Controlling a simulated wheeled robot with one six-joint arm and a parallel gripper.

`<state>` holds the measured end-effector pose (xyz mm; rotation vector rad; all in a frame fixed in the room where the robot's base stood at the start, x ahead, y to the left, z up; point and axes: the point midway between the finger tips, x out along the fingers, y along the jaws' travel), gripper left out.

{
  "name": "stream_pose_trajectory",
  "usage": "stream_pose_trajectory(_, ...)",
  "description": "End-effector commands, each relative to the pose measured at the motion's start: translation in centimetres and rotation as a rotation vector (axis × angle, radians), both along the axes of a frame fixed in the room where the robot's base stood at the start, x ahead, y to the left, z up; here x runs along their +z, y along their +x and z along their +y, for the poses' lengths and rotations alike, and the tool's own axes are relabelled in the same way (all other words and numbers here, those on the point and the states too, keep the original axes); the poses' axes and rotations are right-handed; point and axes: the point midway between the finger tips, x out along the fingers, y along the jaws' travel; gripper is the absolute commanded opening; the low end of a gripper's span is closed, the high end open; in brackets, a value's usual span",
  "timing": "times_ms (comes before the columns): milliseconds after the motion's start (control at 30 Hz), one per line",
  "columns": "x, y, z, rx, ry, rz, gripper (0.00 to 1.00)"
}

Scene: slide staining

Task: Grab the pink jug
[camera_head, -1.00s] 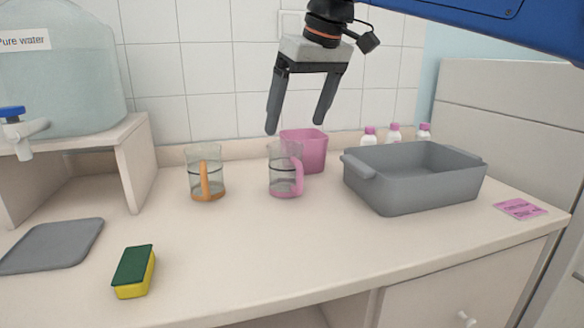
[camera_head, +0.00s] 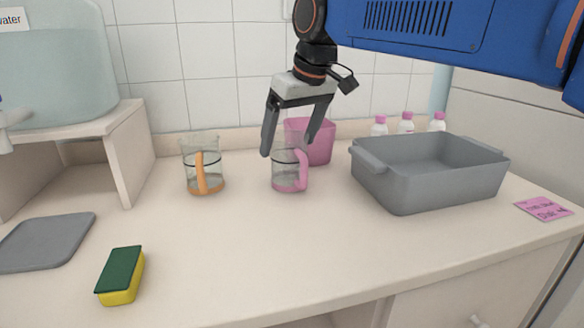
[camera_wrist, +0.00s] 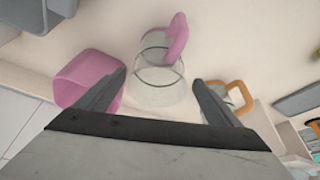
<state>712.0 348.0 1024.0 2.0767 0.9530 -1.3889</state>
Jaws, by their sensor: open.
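The pink jug (camera_head: 289,172) is a clear beaker with a pink handle and pink base, upright on the counter in the head view. In the wrist view the jug (camera_wrist: 158,85) lies just ahead of the fingers, between their lines, with its handle pointing away. My gripper (camera_head: 286,148) is open and empty, pointing down. Its fingertips are at about the height of the jug's top, and the fingers overlap the jug's upper part in the head view. I cannot tell whether a finger touches it.
A pink bin (camera_head: 318,142) stands close behind the jug. A similar jug with an orange handle (camera_head: 203,172) stands to the left. A grey tub (camera_head: 428,178) is at the right, with several pink-capped bottles (camera_head: 405,124) behind. A sponge (camera_head: 121,275) lies front left. The front middle counter is clear.

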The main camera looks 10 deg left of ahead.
Motion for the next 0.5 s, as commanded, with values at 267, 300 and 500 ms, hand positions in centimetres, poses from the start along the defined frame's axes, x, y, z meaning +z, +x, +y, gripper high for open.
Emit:
stream_pose_trajectory(267, -1.7, 0.5, 0.5, 0.000, 0.001, -0.001, 0.87)
stream_pose_trajectory(300, -1.8, 0.5, 0.5, 0.000, 0.001, -0.001, 0.87)
stream_pose_trajectory(500, -3.8, 1.0, 0.7, 0.000, -0.001, 0.001, 0.87)
